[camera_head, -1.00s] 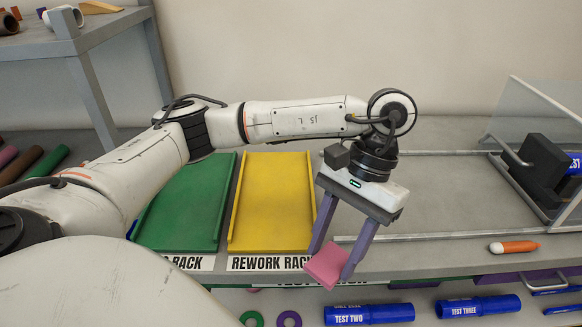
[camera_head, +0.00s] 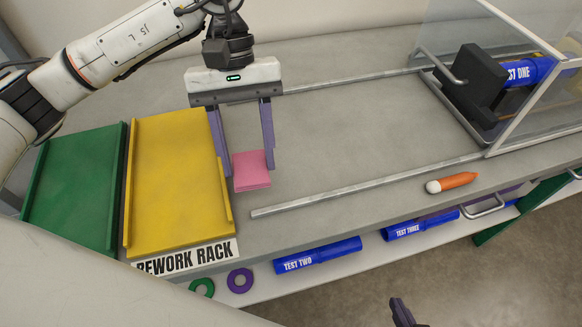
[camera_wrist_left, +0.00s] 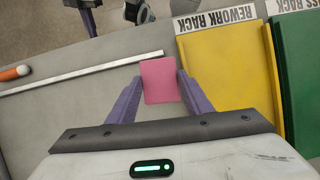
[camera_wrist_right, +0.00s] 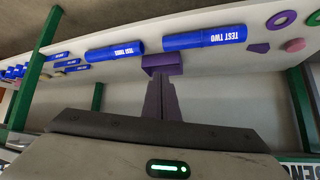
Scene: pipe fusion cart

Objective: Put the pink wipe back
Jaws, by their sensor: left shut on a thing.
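The pink wipe (camera_head: 251,170) is a small flat folded square. My left gripper (camera_head: 243,160) is shut on it, with a purple finger on either side. It hangs over the grey bench top just right of the yellow rework rack; I cannot tell whether it touches the bench. The wipe also shows between the fingertips in the left wrist view (camera_wrist_left: 159,80). My right gripper (camera_wrist_right: 162,100) has its fingers together and looks empty, in front of the lower shelf. Only a dark bit of it shows at the bottom of the head view (camera_head: 402,312).
The yellow rework rack (camera_head: 175,180) and green rack (camera_head: 75,190) are left. Two metal rails (camera_head: 350,191) bound clear bench. An orange marker (camera_head: 453,182) lies near the front edge. A clear guarded fixture (camera_head: 475,85) holds a blue tube at right. Blue tubes (camera_head: 317,255) lie on the lower shelf.

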